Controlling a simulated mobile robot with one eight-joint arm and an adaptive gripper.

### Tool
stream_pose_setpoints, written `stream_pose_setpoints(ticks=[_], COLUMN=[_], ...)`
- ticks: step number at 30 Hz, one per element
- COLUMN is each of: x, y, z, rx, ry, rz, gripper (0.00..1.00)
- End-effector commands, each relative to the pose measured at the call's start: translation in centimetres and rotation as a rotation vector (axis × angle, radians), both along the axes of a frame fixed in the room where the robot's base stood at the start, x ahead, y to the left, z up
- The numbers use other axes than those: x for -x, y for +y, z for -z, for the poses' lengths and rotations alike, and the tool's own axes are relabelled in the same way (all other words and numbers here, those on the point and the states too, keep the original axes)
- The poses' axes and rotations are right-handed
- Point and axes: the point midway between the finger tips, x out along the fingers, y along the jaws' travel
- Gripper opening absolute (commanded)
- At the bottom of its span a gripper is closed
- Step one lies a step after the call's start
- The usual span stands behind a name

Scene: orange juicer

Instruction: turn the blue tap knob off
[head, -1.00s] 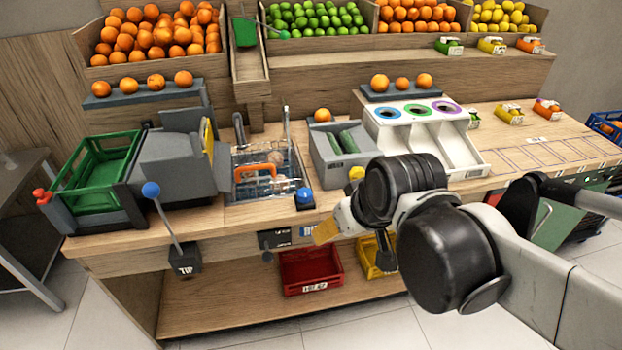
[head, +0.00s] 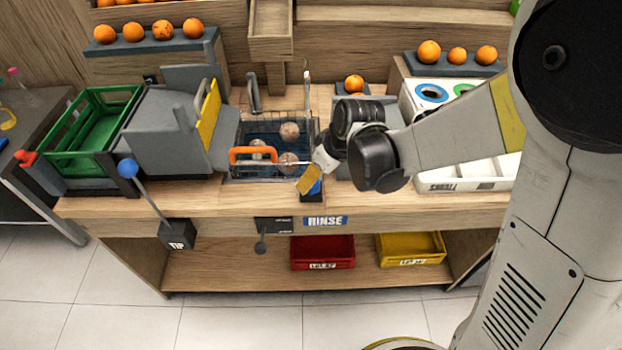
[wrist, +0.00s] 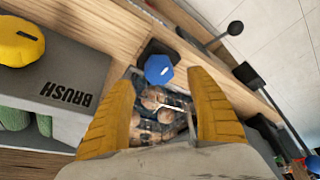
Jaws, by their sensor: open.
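The blue tap knob (wrist: 158,69) sits on a dark square base at the front right corner of the sink. In the wrist view it lies ahead of and between my open yellow fingers, with nothing gripped. In the head view my gripper (head: 309,181) is just above and in front of the knob (head: 316,188), hiding most of it. I cannot tell whether a finger touches it. The sink (head: 237,178) holds a wire basket with an orange handle (head: 253,154) and brownish round fruits (head: 289,131). Whether water runs is unclear.
A blue-balled TIP lever (head: 127,168) stands at the left front, and a small dark lever (head: 261,244) hangs below the counter edge. The grey BRUSH box (wrist: 65,75) with a yellow knob (wrist: 20,42) is beside the sink. Red (head: 322,252) and yellow (head: 411,248) crates sit on the lower shelf.

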Motion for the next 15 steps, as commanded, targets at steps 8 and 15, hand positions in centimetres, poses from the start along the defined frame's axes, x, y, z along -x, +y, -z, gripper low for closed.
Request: stream_pose_setpoints(ticks=[8,15], x=[-1.2,-1.4], y=[1.2,1.3], z=[4.2,4.7], rx=[0.0,0.0], ry=[0.0,0.0], rz=[0.001,0.001], gripper=[0.65,0.65])
